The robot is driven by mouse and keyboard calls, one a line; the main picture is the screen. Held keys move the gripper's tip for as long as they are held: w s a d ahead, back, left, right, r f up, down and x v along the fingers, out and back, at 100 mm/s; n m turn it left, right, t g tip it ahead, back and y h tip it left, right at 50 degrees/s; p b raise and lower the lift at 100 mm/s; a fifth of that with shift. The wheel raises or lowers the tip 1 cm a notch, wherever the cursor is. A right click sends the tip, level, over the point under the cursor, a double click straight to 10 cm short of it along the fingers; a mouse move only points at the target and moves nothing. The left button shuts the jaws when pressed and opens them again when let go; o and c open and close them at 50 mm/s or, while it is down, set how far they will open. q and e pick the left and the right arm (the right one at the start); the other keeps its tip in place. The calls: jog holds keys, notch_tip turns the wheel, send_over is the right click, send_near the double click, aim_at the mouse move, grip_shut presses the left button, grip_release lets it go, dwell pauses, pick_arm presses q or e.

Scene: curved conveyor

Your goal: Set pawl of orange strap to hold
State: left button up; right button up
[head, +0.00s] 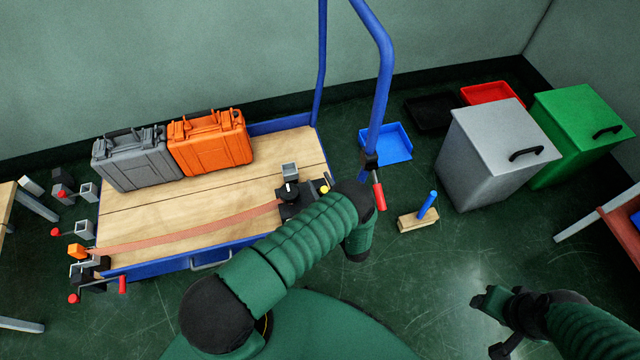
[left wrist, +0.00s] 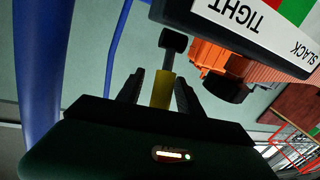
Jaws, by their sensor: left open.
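The orange strap (head: 190,232) runs flat across the wooden deck of the cart, from an orange block (head: 76,251) at the left edge to a dark ratchet (head: 288,194). A yellow knob (head: 325,189) shows beside the ratchet; in the left wrist view it is a yellow grip (left wrist: 162,90) on a dark stem. My left gripper (left wrist: 160,80) is open, with one finger on each side of the yellow grip; contact cannot be told. In the head view my arm hides much of this gripper. My right gripper (head: 500,325) hangs over the floor at lower right, away from the cart.
A grey case (head: 135,160) and an orange case (head: 212,143) stand at the deck's back. A TIGHT/SLACK gauge (left wrist: 250,30) hangs close above the left fingers. Blue posts (head: 380,80) rise at the cart's right end. Bins (head: 495,150) stand farther right.

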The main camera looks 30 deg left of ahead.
pick_arm(q)
jog(key=shift+a, duration=0.25)
jog(key=c, duration=0.5)
grip_shut()
jog(key=shift+f, duration=0.15)
dwell(0.6)
